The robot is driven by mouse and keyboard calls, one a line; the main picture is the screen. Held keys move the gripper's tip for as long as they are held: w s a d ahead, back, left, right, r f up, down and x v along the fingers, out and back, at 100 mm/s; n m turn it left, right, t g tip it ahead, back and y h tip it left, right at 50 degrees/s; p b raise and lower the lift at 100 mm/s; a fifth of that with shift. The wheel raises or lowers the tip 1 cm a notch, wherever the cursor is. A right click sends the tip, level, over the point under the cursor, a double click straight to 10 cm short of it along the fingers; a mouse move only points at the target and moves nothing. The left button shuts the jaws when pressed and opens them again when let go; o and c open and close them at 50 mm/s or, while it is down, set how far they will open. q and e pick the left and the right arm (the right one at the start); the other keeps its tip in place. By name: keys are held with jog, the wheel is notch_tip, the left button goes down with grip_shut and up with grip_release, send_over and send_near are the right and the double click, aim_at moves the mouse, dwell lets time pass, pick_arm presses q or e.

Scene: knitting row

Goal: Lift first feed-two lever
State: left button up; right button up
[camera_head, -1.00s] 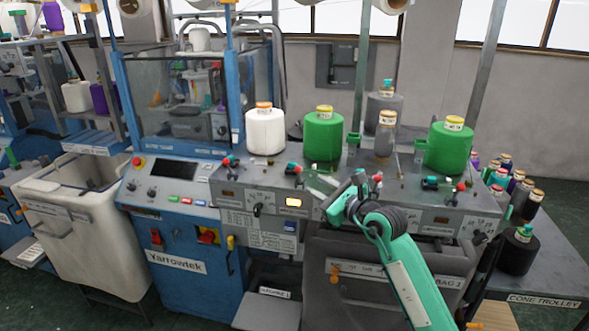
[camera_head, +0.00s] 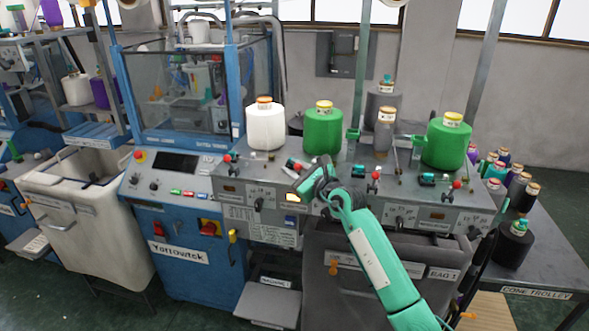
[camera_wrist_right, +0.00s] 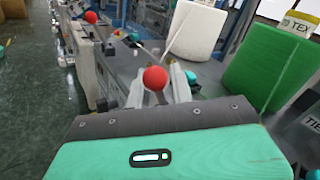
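A lever with a red ball knob (camera_head: 290,162) stands on the grey feed panel (camera_head: 335,184), in front of the gap between the white and green cones. My right gripper (camera_head: 303,174) reaches over the panel's front edge to this lever. In the right wrist view the red knob (camera_wrist_right: 155,78) shows between the two pale fingers (camera_wrist_right: 158,90), which are apart. I cannot tell whether they touch it. Other red-knobbed levers stand at the panel's left (camera_head: 228,158), middle (camera_head: 375,174) and right (camera_head: 457,184). Panel labels are too small to read. My left gripper is out of view.
A white cone (camera_head: 264,125) and two green cones (camera_head: 322,130) (camera_head: 446,146) stand behind the levers. Grey cones (camera_head: 384,130) stand between the green ones. A dark bin (camera_head: 335,240) is below the panel. A cone trolley (camera_head: 550,262) stands at the right.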

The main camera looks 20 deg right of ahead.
grip_shut()
jog(key=p, duration=0.1)
jog(key=m+g+p, duration=0.1)
jog(key=p, duration=0.1)
jog(key=shift+w+d+r, duration=0.15)
jog(key=shift+w+r, duration=0.05)
jog(key=shift+r, duration=0.15)
jog(key=shift+w+d+f+m+g+p, duration=0.15)
jog(key=shift+f+m+g+p, duration=0.25)
jog(key=shift+p, duration=0.5)
jog(key=shift+r, duration=0.1)
